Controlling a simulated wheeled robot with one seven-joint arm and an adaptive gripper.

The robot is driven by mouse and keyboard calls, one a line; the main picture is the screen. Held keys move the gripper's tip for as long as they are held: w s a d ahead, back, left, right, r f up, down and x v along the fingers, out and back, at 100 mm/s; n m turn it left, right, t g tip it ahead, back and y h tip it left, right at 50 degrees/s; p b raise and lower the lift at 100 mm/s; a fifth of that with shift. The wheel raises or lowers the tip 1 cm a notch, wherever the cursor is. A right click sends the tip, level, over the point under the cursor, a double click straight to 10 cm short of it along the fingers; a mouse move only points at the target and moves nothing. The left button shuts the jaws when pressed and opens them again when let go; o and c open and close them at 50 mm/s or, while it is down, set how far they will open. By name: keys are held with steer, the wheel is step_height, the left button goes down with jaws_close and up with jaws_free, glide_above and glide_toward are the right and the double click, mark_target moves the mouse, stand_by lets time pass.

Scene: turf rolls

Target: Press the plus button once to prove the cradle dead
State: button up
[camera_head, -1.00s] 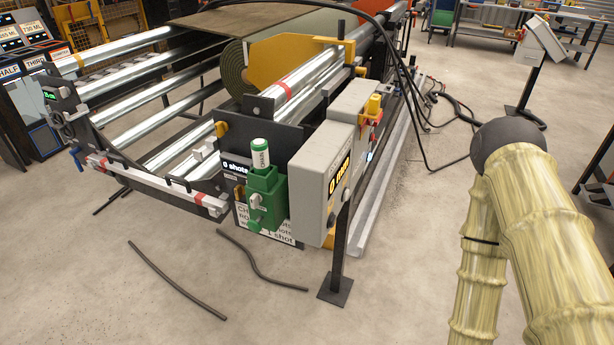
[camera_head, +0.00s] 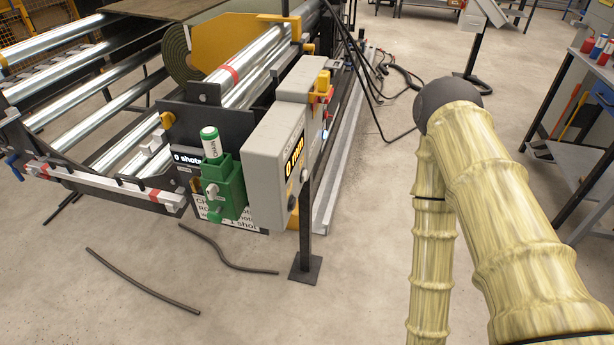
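The cradle (camera_head: 107,150), a frame of shiny rollers with a turf roll (camera_head: 178,55) at its back, fills the left and middle. A grey control box (camera_head: 272,165) stands on a dark post at its near end, with an amber display. Its button face is turned away to the right, and I cannot make out a plus button. A yellow and red switch (camera_head: 321,85) sits on the box's upper right. A green unit with a white bottle (camera_head: 211,142) is beside the box, next to a "0 shots" display (camera_head: 187,160). My sleeved arm is at the right; my gripper is not visible.
Two loose dark strips (camera_head: 140,280) lie on the floor in front of the cradle. Black hoses (camera_head: 380,110) hang and trail behind the box. A workbench (camera_head: 580,90) stands at the right. Concrete floor between box and arm is clear.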

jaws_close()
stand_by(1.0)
